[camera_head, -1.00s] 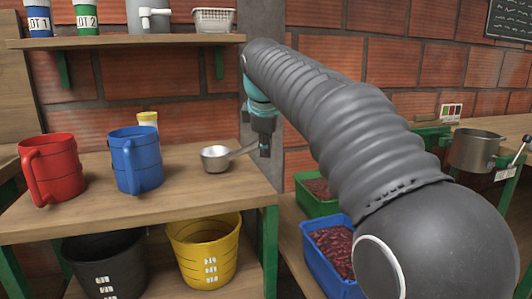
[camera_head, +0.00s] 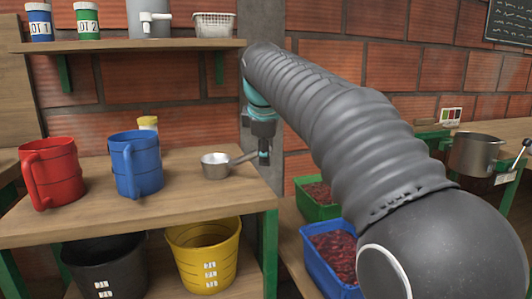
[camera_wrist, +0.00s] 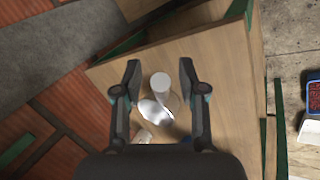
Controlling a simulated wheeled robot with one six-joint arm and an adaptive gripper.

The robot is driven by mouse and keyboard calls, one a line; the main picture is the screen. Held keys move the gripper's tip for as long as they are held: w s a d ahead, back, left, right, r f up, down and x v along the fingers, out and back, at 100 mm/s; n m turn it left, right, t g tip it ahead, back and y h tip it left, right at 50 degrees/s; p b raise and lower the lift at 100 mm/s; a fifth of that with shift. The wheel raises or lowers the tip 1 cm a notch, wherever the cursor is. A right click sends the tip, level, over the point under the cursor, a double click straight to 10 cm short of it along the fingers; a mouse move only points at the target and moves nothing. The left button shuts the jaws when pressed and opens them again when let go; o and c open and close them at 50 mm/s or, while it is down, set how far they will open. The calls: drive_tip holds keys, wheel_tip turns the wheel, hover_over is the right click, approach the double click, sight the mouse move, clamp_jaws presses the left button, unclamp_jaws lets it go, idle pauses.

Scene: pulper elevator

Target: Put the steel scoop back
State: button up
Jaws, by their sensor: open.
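The steel scoop (camera_head: 215,166) rests on the wooden table near its right end. Its bowl is at left and its handle slants up to the right toward my gripper (camera_head: 264,156). In the wrist view my gripper (camera_wrist: 160,80) is open. A pale upright shape that looks like the scoop's handle (camera_wrist: 160,84) lies between the two fingers, with a gap on each side. The shiny bowl (camera_wrist: 155,109) shows just below it. The head view does not show the fingertips clearly.
A blue jug (camera_head: 136,165) and a red jug (camera_head: 52,174) stand left of the scoop. A yellow-lidded container (camera_head: 148,124) is behind. A shelf (camera_head: 130,45) hangs above. Black (camera_head: 105,262) and yellow buckets (camera_head: 203,248) stand below. A blue crate (camera_head: 332,262) is at right.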

drive_tip(key=p+v, duration=0.2)
drive_tip(key=v, duration=0.9)
drive_tip(key=shift+s, duration=0.15)
drive_tip(key=s+d+f+m, duration=0.4)
drive_tip(key=s+f+m, duration=0.1)
drive_tip(key=s+f, duration=0.4)
drive_tip(key=s+d+f+m, duration=0.5)
drive_tip(key=s+f, duration=0.4)
drive_tip(key=f, duration=0.2)
drive_tip(key=s+d+f+m, duration=0.4)
drive_tip(key=s+f+m, duration=0.1)
drive_tip(key=s+f, duration=0.4)
drive_tip(key=shift+d+f+m, duration=0.25)
drive_tip(key=shift+f+m, duration=0.15)
drive_tip(key=shift+f, duration=0.15)
